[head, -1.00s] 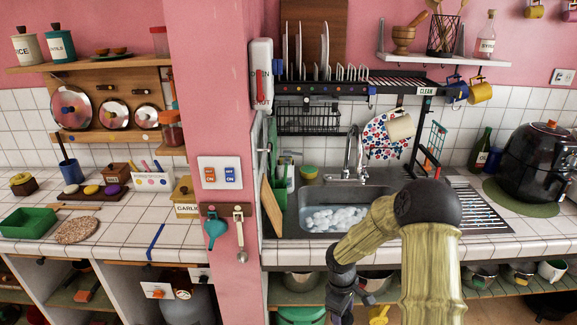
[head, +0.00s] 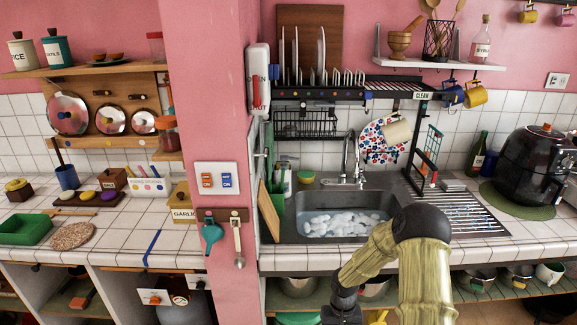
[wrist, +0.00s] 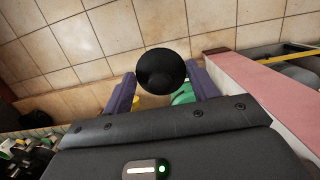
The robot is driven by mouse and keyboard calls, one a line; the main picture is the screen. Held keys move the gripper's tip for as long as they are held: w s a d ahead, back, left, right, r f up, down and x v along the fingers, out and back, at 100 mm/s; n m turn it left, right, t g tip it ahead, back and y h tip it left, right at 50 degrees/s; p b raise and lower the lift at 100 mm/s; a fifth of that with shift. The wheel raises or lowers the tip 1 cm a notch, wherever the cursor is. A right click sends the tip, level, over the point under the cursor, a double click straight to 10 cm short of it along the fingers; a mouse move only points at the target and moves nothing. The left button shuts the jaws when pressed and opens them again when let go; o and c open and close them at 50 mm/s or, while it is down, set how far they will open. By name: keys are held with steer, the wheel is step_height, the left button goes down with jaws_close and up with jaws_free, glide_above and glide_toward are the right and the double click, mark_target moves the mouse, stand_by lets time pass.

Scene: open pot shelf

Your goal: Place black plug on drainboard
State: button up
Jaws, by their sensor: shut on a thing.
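My gripper (wrist: 162,90) shows in the wrist view with its two purple fingers on either side of a round black plug (wrist: 160,68). It is shut on the plug, which sits between the fingertips. In the head view my arm bends down in front of the sink counter and the fingers are cut off by the bottom edge. The plug is not visible there. The drainboard (head: 462,212) is the dark ridged area right of the sink, higher than my gripper.
The sink (head: 345,205) holds white foam. The counter's front edge and the open shelf below, with pots (head: 298,284), are close to my arm. A black air fryer (head: 540,165) stands to the right. Tiled floor shows in the wrist view.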

steer(key=s+f, duration=0.4)
steer(key=f, duration=1.1)
